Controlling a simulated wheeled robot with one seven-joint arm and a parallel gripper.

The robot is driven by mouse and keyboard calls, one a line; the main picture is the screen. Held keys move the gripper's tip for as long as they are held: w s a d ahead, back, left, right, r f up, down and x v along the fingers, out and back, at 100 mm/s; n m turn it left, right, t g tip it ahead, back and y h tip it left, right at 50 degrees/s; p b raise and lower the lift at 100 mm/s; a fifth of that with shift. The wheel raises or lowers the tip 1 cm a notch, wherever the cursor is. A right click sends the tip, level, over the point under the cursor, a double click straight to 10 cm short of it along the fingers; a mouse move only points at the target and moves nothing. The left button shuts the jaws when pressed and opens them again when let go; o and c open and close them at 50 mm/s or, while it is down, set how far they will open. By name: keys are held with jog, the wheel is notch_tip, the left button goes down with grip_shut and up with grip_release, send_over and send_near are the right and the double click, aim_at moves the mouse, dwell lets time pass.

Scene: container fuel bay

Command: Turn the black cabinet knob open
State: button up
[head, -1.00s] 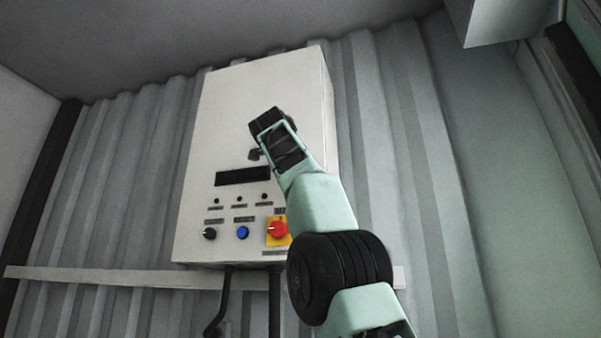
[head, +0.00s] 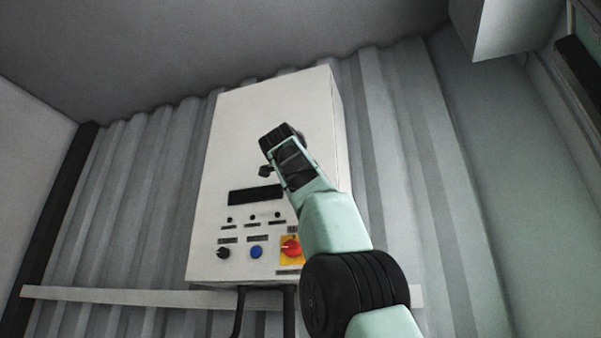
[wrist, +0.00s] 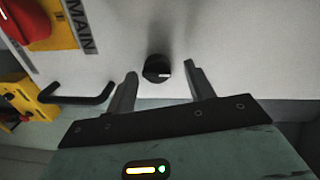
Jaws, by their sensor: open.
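The black cabinet knob (wrist: 157,68) is round with a short white mark and sits on the pale cabinet face in the wrist view. My gripper (wrist: 160,72) is open, with one finger on each side of the knob in that picture and a visible gap on both sides. Whether the fingertips reach the knob's depth cannot be told. In the head view my wrist and arm cover that part of the cabinet (head: 235,125), so I cannot make out this knob there.
A red switch on a yellow plate (head: 291,249), a blue button (head: 256,252) and another black knob (head: 223,253) line the cabinet's lower face. A dark display strip (head: 255,195) is above them. A black bar handle (wrist: 75,98) shows left of my gripper in the wrist view.

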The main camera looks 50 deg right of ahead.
jog(key=b+v, duration=0.1)
jog(key=v, duration=1.5)
jog(key=shift+a, duration=0.2)
